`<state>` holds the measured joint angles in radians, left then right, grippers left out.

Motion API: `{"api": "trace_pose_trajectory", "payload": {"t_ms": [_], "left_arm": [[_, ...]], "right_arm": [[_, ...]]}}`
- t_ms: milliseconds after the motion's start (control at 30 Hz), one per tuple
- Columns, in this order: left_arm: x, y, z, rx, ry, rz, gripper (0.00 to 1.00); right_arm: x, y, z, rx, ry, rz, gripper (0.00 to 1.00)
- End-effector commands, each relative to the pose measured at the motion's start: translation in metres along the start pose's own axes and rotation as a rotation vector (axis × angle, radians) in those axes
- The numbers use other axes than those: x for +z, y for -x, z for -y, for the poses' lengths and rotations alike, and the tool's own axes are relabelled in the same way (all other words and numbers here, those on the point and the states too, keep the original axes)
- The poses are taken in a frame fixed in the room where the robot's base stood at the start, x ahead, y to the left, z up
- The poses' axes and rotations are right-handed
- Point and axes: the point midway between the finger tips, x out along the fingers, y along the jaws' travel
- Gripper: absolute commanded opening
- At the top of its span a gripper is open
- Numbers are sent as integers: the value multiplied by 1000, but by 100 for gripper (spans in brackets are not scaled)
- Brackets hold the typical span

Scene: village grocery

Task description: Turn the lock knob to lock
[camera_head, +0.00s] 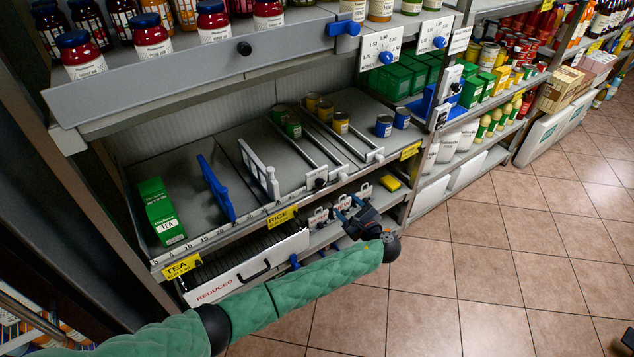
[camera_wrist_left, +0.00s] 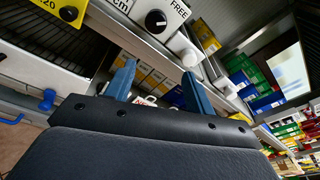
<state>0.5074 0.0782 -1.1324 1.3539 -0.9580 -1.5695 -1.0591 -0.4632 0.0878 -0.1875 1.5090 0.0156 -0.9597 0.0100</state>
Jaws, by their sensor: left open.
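In the left wrist view a black lock knob (camera_wrist_left: 157,21) with a white pointer mark sits on a white block. The word FREE is printed to its right. In the head view a small black knob (camera_head: 320,183) shows at the front end of a shelf divider; I cannot tell for sure that it is the same one. My left gripper (camera_head: 355,212) is at the lower shelf front, below and right of that knob. Its two blue fingers (camera_wrist_left: 159,70) are apart with nothing held between them, and the knob lies beyond the fingertips, untouched.
A white drawer marked REDUCED (camera_head: 245,275) is below the shelf, left of my gripper. A blue divider (camera_head: 216,188), a green tea box (camera_head: 162,210) and several cans are on the shelf. Jars (camera_head: 152,38) stand above.

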Motion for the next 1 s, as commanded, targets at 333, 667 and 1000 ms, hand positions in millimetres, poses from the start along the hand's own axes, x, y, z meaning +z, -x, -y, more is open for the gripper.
{"api": "trace_pose_trajectory", "payload": {"t_ms": [333, 667, 1000], "left_arm": [[25, -3, -10, 72, -524, 145, 54], [29, -16, -10, 81, -618, 143, 54], [36, -62, -12, 82, -617, 141, 54]], "right_arm": [[-9, -4, 0, 0, 0, -67, 54], [-5, -12, -2, 3, 2, -71, 54], [10, -44, -13, 17, 11, -90, 54]]}}
